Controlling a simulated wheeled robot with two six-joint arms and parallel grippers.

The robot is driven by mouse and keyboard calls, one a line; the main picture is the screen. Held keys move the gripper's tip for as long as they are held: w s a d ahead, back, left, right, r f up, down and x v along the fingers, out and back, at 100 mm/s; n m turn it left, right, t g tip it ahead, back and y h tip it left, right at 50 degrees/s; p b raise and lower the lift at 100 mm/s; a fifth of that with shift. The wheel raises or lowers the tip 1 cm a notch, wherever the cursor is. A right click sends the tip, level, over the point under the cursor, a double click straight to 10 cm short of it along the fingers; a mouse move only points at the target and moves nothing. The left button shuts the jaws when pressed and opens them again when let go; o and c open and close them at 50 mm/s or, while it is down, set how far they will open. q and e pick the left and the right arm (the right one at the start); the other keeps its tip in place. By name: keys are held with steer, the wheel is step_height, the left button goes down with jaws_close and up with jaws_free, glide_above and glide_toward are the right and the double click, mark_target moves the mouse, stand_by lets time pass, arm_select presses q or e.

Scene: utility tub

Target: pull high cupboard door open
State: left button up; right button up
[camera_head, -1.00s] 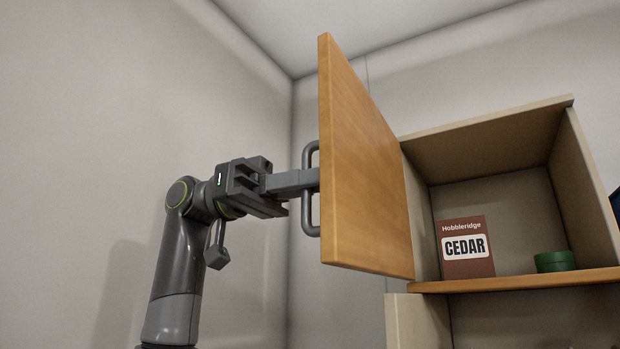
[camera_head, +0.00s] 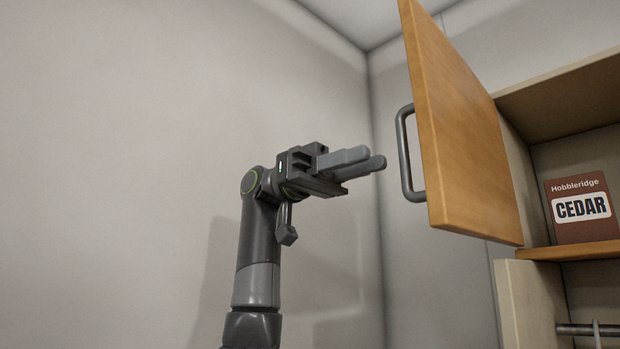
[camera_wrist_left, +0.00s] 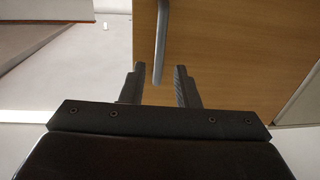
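The high cupboard door (camera_head: 462,130) is orange wood and stands swung wide open on the left side of the cupboard (camera_head: 570,95). Its grey bar handle (camera_head: 403,155) is on the face turned to the left. My left gripper (camera_head: 368,158) is to the left of the handle, apart from it, with its two fingers spread and nothing between them. In the left wrist view the door (camera_wrist_left: 225,50) fills the upper right, and the handle (camera_wrist_left: 160,45) lies ahead, in line with the gap between the fingers (camera_wrist_left: 160,85). My right gripper is not in view.
Inside the open cupboard a brown box labelled CEDAR (camera_head: 580,207) stands on the wooden shelf (camera_head: 570,250). A metal rail (camera_head: 590,329) shows in the lower compartment. Bare walls surround my left arm, with free room on its left.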

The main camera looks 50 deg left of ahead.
arm_select(q)
steer(key=a+p, duration=0.1)
steer(key=a, duration=1)
steer(key=shift+s+p, duration=0.3)
steer(key=shift+s, duration=0.15)
steer(key=shift+w+d, duration=0.1)
